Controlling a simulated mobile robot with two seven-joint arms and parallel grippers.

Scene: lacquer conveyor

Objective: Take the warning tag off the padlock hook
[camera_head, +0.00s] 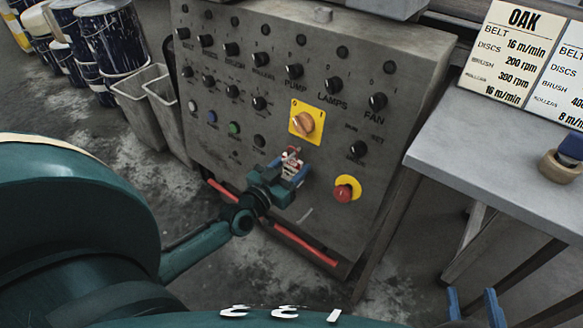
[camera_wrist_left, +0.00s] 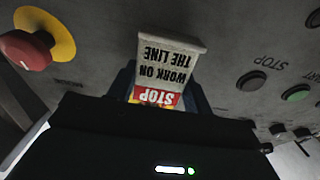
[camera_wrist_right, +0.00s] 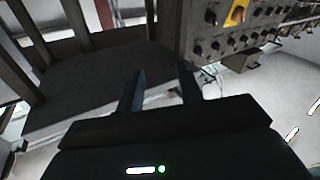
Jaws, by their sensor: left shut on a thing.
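The warning tag (camera_head: 292,168) is a small pale card in front of the grey control panel, just below the yellow plate with the orange rotary switch (camera_head: 306,123). In the left wrist view the tag (camera_wrist_left: 168,58) appears upside down, with "STOP" on red and "WORK ON THE LINE". My left gripper (camera_head: 288,178) is shut on the tag, with blue fingers at its sides. A small reddish part (camera_head: 292,153) shows above the tag; I cannot tell whether it is the padlock or its hook. My right gripper (camera_head: 473,305) is open and empty; it also shows in the right wrist view (camera_wrist_right: 160,90).
The control panel (camera_head: 232,132) carries several knobs and a red emergency button (camera_head: 344,191) right of the tag. A grey table (camera_head: 490,150) stands at right with a blue-topped stamp (camera_head: 563,160). Paint buckets (camera_head: 108,40) and grey bins (camera_head: 150,105) stand at left.

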